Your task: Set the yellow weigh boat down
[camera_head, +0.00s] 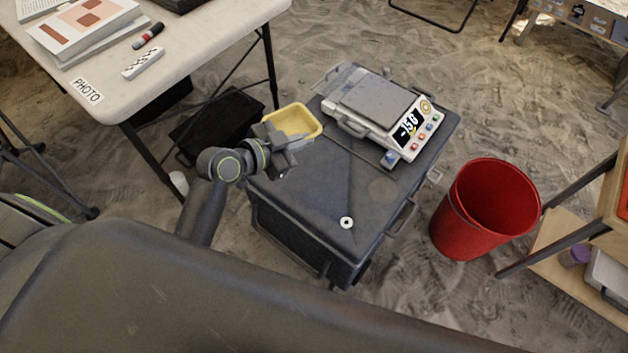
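The yellow weigh boat (293,121) is a shallow open tray at the far left corner of a dark case. My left gripper (288,147) reaches in from the left and its fingers meet the near edge of the boat. The fingers seem closed on that rim, but they are small and partly hide the contact. I cannot tell whether the boat rests on the case top or hangs just above it. The boat looks empty. My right gripper is not in view.
On the dark case (315,205) stand a scale (377,105) with a lit display and a small white ring (346,222). The case's near top is mostly clear. A red bin (485,208) stands to the right. A table (200,40) with a PHOTO label is at upper left.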

